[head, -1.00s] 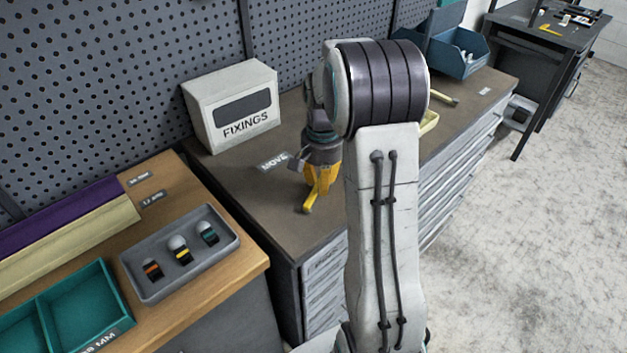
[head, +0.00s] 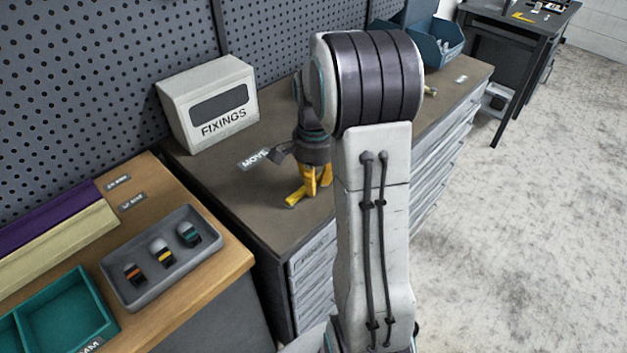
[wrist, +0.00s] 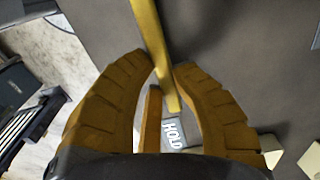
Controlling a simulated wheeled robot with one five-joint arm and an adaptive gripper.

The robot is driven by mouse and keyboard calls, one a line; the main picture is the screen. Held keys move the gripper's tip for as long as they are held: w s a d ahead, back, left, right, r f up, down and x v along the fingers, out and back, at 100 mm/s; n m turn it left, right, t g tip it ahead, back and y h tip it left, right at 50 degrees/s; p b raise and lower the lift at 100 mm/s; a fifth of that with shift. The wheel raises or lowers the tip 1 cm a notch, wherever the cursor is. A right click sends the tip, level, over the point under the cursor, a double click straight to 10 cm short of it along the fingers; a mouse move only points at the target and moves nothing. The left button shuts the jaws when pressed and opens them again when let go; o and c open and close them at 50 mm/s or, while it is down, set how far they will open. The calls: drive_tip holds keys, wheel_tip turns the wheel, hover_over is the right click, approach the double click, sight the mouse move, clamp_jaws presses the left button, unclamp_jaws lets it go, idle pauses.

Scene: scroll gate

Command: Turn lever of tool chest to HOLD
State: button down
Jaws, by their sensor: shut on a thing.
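The lever is a yellow bar on the dark top of the tool chest (head: 270,225). In the head view its near end (head: 294,200) sticks out to the lower left of my gripper (head: 311,187). In the wrist view the lever (wrist: 152,38) runs from the top edge down between my gripper's orange fingers (wrist: 161,69), which are shut on it. A white HOLD label (wrist: 174,133) lies just below the lever's lower visible end. A MOVE label (head: 254,158) lies left of my gripper in the head view. My gripper and arm hide the lever's other end and pivot there.
A white FIXINGS box (head: 210,103) stands behind on the chest, against the pegboard (head: 110,60). A blue bin (head: 435,45) is farther along. At left, a wooden bench holds a grey tray (head: 160,262) and a teal tray (head: 65,310). Open floor (head: 520,220) lies to the right.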

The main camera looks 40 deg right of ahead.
drive_tip(key=shift+s+f, duration=0.1)
drive_tip(key=c, duration=1)
unclamp_jaws()
wheel_tip(320, 180, up, 12)
drive_tip(key=shift+r, duration=0.1)
idle(0.5)
